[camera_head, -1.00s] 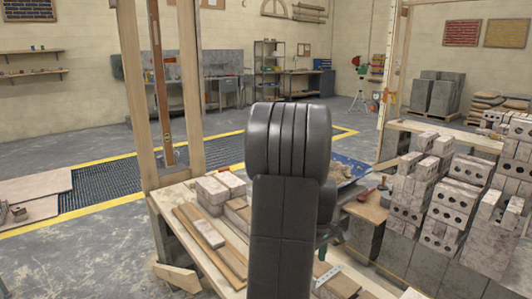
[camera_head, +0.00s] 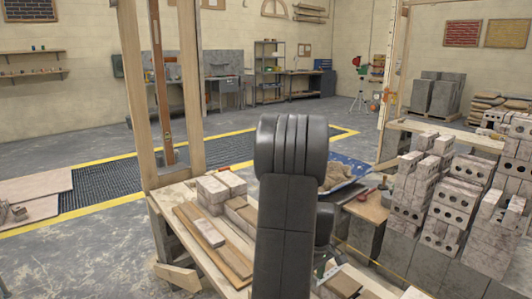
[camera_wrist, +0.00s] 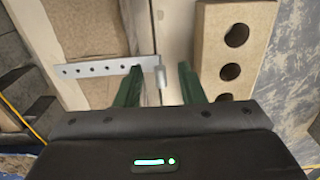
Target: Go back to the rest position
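My gripper (camera_wrist: 160,78) shows in the wrist view as two green fingers set apart. A small grey metal peg shows in the gap between them, and I see no contact with either finger. A flat metal strip with a row of holes (camera_wrist: 92,69) lies by the left finger and passes partly behind it. In the head view my dark arm stands in the middle of the picture, over the wooden work table (camera_head: 200,254), and hides part of it. The gripper itself is mostly hidden there.
A block with round holes (camera_wrist: 233,45) lies right of the fingers in the wrist view. In the head view, pale bricks (camera_head: 213,191) and planks (camera_head: 222,247) lie on the table. Stacked perforated blocks (camera_head: 440,207) stand at the right. Open floor (camera_head: 80,250) lies left.

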